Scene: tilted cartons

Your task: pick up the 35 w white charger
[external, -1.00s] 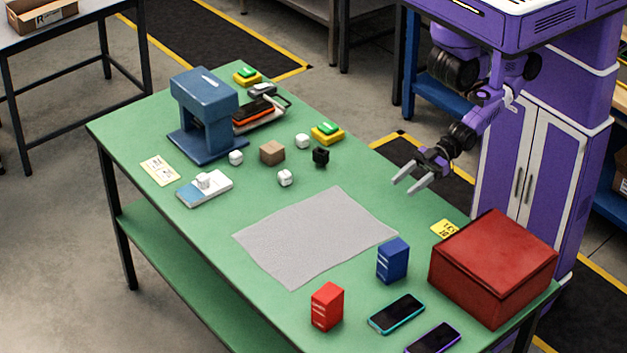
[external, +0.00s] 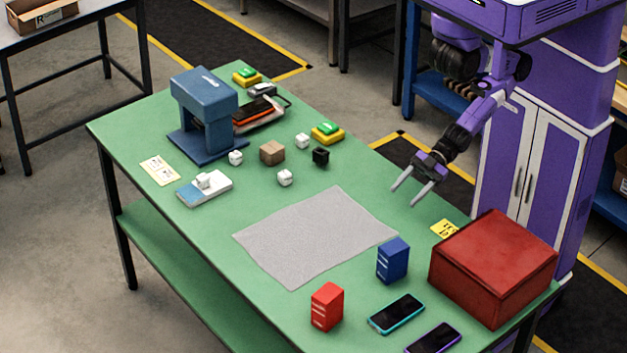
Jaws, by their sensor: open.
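My gripper (external: 403,195) is open and empty above the table's right edge, well to the right of the chargers.
A blue press (external: 205,105) stands at the back left. A brown cube (external: 272,152) sits among the chargers. A grey mat (external: 315,238) lies mid-table. A blue carton (external: 393,260), red carton (external: 327,307), phones (external: 397,313) and large red box (external: 495,265) are at the front.

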